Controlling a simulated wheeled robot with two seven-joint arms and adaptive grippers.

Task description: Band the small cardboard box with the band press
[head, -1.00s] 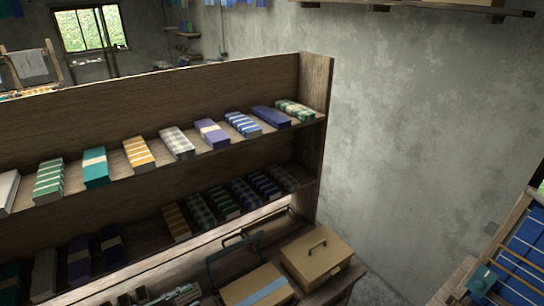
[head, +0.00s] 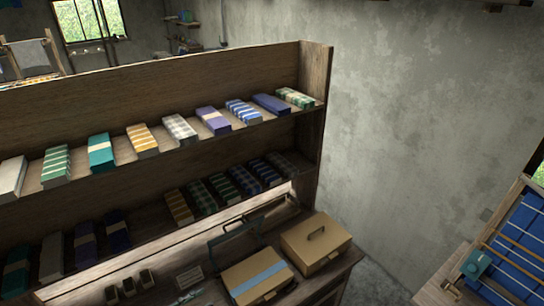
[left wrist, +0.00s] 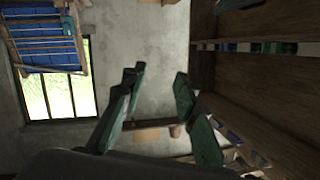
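A tan cardboard box (head: 245,271) with a blue stripe across its top lies on the bench below the shelves. Behind it stands a dark green upright frame (head: 233,238), which may be part of the band press; I cannot tell whether it touches the box. In the head view only a small greenish bit, possibly this gripper, shows at the bottom edge. My right gripper is not in view.
Shelves (head: 170,91) with folded cloths rise behind the bench. Several small dark blocks (head: 128,287) and a pale card (head: 189,276) lie on the bench at left. A blue-clothed wooden frame (head: 515,245) stands at far right. A gap of floor separates it from the bench.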

